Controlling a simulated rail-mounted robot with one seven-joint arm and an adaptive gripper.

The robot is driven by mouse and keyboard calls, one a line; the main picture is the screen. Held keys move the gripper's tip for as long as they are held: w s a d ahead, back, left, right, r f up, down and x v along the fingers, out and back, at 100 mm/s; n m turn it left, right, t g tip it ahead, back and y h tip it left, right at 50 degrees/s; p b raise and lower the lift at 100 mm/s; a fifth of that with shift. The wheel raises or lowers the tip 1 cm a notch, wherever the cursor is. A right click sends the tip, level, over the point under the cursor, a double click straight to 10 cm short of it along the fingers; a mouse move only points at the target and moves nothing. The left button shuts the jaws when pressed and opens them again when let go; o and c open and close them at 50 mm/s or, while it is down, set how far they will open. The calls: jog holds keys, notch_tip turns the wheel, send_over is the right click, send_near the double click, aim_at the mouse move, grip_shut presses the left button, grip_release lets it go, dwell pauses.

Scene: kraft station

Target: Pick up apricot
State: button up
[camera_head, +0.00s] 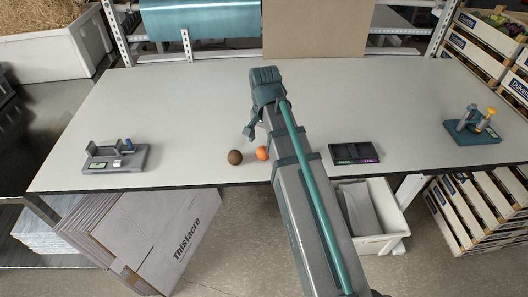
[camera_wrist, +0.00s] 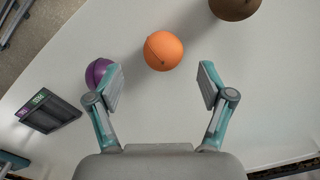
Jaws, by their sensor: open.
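The apricot (camera_head: 262,153) is a small orange ball on the pale table near its front edge. In the wrist view the apricot (camera_wrist: 163,50) lies beyond my fingertips, roughly in line with the gap between them. My gripper (camera_wrist: 162,86) is open and empty, with its two fingers spread wide. In the head view my gripper (camera_head: 252,130) is over the table close to the apricot, and my arm partly hides it.
A brown round fruit (camera_head: 235,157) sits left of the apricot; a purple one (camera_wrist: 100,72) is by a finger in the wrist view. A dark two-panel pad (camera_head: 354,154), a grey device (camera_head: 115,157) and a teal stand (camera_head: 472,127) are farther off. The back table is clear.

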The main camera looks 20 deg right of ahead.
aim_at(264, 148)
jog(key=shift+w+a+f+p, duration=0.1)
jog(key=shift+f+p, duration=1)
jog(key=shift+f, duration=1.7)
jog(key=c, duration=1.3)
